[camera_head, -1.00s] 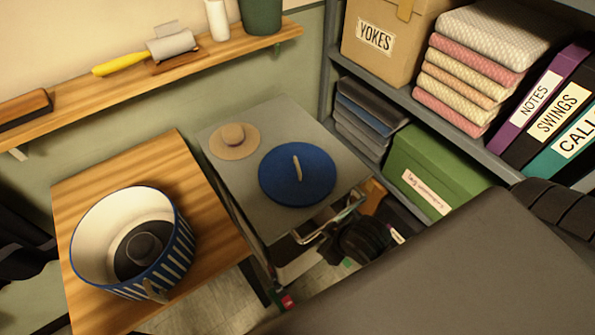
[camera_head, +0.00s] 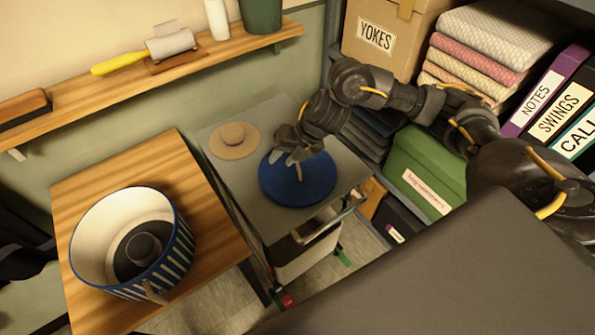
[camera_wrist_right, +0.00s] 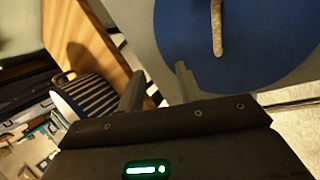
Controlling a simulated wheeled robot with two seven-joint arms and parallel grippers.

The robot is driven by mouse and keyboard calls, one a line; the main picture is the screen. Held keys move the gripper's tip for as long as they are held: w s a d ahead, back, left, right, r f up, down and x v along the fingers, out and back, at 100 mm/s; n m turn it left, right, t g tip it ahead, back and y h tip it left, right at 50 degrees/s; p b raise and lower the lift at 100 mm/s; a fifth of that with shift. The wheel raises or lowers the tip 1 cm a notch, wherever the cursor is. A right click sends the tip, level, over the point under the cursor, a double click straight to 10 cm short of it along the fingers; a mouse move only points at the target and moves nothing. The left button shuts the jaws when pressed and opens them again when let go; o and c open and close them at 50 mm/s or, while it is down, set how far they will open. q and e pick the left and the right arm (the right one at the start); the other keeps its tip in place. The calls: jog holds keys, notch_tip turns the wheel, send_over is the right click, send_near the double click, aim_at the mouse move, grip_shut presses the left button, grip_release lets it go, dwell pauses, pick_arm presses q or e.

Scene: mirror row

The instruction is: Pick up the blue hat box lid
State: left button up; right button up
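The blue hat box lid (camera_head: 305,187) is a flat round disc lying on the grey top of a small cart, with a pale strap handle (camera_head: 298,172) across its middle. My right gripper (camera_head: 296,157) is over the far part of the lid and hides some of it. In the right wrist view the lid (camera_wrist_right: 255,65) and its handle (camera_wrist_right: 217,25) lie beyond the fingers. My right gripper (camera_wrist_right: 160,72) is open there, with nothing between its fingers. The handle is not between them. My left gripper is not in view.
A tan hat (camera_head: 234,140) lies beside the lid on the grey cart top (camera_head: 225,178). A striped open hat box (camera_head: 165,262) with a dark hat (camera_head: 143,248) inside stands on the wooden table (camera_head: 150,165). Shelves with a green box (camera_head: 425,170) stand right.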

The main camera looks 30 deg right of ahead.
jog(key=g+h, duration=0.1)
jog(key=h, duration=0.1)
send_near(298, 164)
jog(key=f, duration=0.1)
jog(key=w+f, duration=0.1)
jog(key=a+f, duration=0.1)
jog(key=shift+w+a+f+n, duration=0.2)
jog(key=shift+w+n, duration=0.1)
jog(key=shift+n, duration=0.1)
jog(key=x, duration=0.1)
jog(key=p+x, duration=0.1)
jog(key=x, duration=0.2)
jog(key=shift+s+d+f+p, duration=0.2)
jog(key=shift+f+p, duration=0.15)
jog(key=shift+f, duration=0.05)
jog(key=shift+w+f, duration=0.1)
jog(key=shift+f, duration=0.15)
grip_shut()
